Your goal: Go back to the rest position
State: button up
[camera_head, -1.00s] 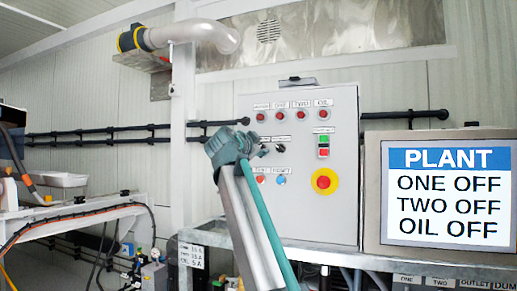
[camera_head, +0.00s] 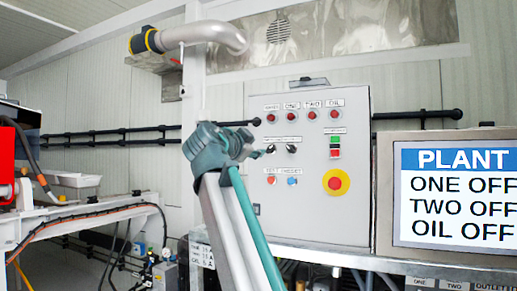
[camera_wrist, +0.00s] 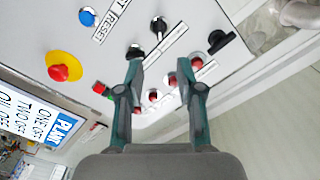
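Past the fingertips are a black selector switch (camera_wrist: 158,24) and red lamps (camera_wrist: 153,96). Whether the left finger touches the other black switch (camera_wrist: 135,52) cannot be told.
The panel carries a yellow-ringed red emergency stop (camera_head: 336,182). A screen (camera_head: 455,195) reading PLANT, ONE OFF, TWO OFF, OIL OFF stands at the right. Black rails (camera_head: 110,135) run along the wall. A white frame bench (camera_head: 90,215) with hoses is at the left.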

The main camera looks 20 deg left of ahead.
jog(key=shift+s, duration=0.25)
dwell(0.3)
